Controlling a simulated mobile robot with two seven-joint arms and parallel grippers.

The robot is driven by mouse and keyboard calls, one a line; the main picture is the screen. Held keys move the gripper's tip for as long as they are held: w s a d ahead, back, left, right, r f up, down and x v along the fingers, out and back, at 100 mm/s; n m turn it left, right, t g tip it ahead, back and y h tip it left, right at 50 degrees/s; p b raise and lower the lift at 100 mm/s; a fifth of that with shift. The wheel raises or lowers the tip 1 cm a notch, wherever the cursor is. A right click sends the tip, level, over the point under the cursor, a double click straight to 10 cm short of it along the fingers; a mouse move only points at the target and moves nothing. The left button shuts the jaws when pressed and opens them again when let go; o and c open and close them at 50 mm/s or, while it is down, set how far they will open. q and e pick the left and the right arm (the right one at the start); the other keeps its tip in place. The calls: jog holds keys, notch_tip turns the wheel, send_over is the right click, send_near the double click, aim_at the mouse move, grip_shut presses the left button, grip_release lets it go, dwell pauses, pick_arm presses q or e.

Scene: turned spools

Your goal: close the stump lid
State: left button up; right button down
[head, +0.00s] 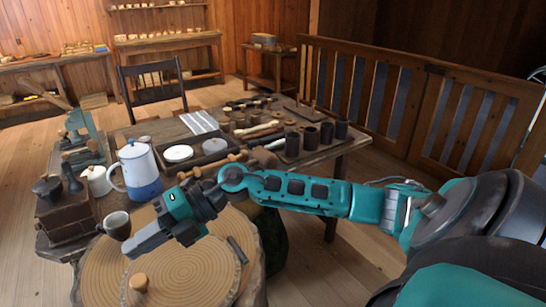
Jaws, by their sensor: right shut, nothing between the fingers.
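The stump (95,268) stands at the bottom left, its pale top marked with growth rings. The round stump lid (195,275) lies about flat on the top, with a small wooden knob (139,283) near its left side. A dark strip (237,250) shows at the lid's upper right edge; I cannot tell if it is a hinge. Whether the lid sits fully flush is unclear. My right gripper (132,250) is shut and empty, above the stump's left part and above the knob in the picture. It hides part of the top. My left gripper is not in view.
A dark mug (117,225) stands close to the gripper, left of it. Behind are a white and blue coffee pot (139,170), a dark wooden box (66,217) and a workbench (335,149) with spools and tools. Floor is open at the right, before a wooden railing.

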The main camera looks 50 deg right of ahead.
aim_at(136, 283)
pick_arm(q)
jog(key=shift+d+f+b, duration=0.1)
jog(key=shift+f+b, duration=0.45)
pick_arm(e)
jog(key=shift+w+a+f, duration=0.15)
jog(key=shift+a+f, duration=0.4)
jog(key=shift+f, duration=0.5)
jog(key=shift+w+a+f, duration=0.2)
jog(key=shift+a+f, duration=0.3)
jog(key=shift+f, duration=0.5)
jog(key=shift+w+a+f, duration=0.15)
jog(key=shift+a+f, duration=0.4)
jog(key=shift+f, duration=0.5)
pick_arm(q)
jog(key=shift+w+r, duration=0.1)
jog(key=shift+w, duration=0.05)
